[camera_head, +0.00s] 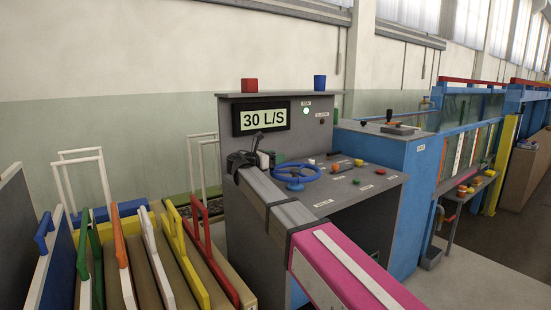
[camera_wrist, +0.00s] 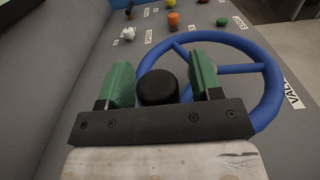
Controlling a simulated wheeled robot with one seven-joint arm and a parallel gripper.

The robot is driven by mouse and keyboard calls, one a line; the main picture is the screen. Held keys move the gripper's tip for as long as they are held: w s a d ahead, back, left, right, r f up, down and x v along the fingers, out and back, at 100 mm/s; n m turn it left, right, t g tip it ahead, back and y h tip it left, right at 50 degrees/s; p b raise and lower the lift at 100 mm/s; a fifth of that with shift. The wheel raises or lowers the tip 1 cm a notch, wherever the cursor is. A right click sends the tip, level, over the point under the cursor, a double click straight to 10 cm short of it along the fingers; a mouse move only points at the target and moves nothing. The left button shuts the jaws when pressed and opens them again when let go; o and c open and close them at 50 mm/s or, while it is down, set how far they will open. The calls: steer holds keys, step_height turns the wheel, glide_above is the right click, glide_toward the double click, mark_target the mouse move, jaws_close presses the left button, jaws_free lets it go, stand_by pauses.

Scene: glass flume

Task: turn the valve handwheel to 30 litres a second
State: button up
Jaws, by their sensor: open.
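The blue valve handwheel (camera_head: 297,173) lies on the sloped top of the grey control console. In the wrist view the handwheel (camera_wrist: 268,100) fills the middle and right, with spokes running to its rim. My gripper (camera_wrist: 162,85) is open over the left part of the wheel, with its green fingers apart and a black knob (camera_wrist: 158,88) between them. I cannot tell whether the fingers touch the knob. In the head view my gripper (camera_head: 259,160) is at the wheel's left, partly hidden by my arm. The display (camera_head: 262,118) reads 30 L/S.
Several coloured knobs (camera_head: 358,163) sit right of the wheel on the console. Panels with coloured handles (camera_head: 207,240) stand at the lower left. A blue cabinet (camera_head: 408,190) adjoins the console's right.

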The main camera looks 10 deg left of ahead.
steer(key=shift+c, duration=0.2)
jaws_close()
steer(key=shift+s+d, duration=0.1)
steer(key=shift+s, duration=0.15)
steer(key=shift+o, duration=0.2)
jaws_free()
steer(key=v, duration=1.1)
